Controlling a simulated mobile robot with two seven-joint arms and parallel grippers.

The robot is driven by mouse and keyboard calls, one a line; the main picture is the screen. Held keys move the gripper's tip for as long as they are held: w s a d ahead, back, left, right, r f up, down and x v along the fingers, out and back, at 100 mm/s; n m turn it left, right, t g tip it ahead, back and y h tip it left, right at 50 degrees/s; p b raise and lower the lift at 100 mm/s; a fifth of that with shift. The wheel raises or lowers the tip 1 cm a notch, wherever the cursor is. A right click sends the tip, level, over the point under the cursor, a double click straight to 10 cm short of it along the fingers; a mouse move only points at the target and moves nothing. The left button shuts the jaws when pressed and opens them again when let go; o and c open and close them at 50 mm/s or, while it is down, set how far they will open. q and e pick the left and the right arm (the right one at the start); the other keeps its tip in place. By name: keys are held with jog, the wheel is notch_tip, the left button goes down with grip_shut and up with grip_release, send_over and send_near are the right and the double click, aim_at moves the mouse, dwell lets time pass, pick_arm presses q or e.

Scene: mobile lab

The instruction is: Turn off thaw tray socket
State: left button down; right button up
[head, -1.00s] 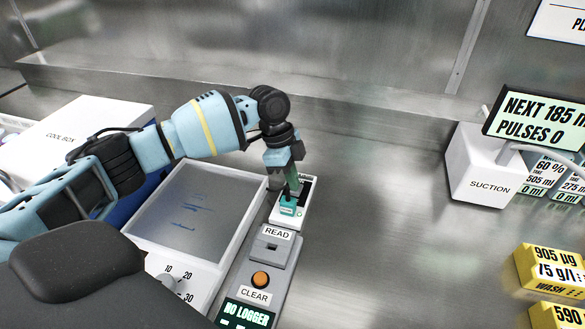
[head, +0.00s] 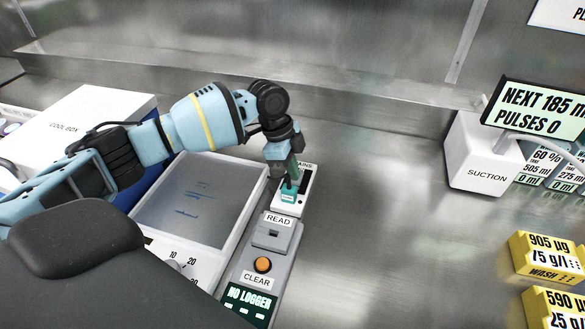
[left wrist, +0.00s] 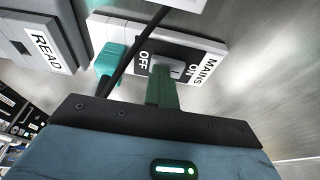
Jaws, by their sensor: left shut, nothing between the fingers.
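The mains socket (head: 302,190) is a white block behind the READ box. It also shows in the left wrist view (left wrist: 215,47), with a black plate marked OFF and ON. A teal plug (head: 288,197) with a black cord sits in it; the plug (left wrist: 108,60) is beside the plate. A grey switch (left wrist: 172,69) lies between the two words, partly hidden by my fingers; I cannot tell its position. My left gripper (head: 289,182) is shut and empty, its green fingertips (left wrist: 162,74) at the switch on the OFF side. Contact is unclear. My right gripper is not in view.
The thaw tray (head: 185,205) is left of the socket, beyond it a cool box (head: 75,125). The READ box (head: 275,238) and orange CLEAR button (head: 263,265) are in front. The suction unit (head: 485,160) is at right. The middle bench is clear.

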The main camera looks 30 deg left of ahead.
pick_arm(q)
jog(key=shift+w+a, duration=0.15)
jog(key=shift+w, duration=0.55)
jog(key=v, duration=0.8)
notch_tip(320, 180, up, 6)
jog(key=shift+r+g, duration=0.2)
jog(key=shift+g, duration=0.2)
jog(key=shift+a+f, duration=0.1)
jog(key=shift+a, duration=0.05)
jog(key=x, duration=1.2)
jog(key=shift+s+a+f, duration=0.2)
jog(key=shift+s+f, duration=0.05)
jog(key=shift+f, duration=0.1)
jog(key=shift+s+f, duration=0.15)
jog(key=shift+f, duration=0.5)
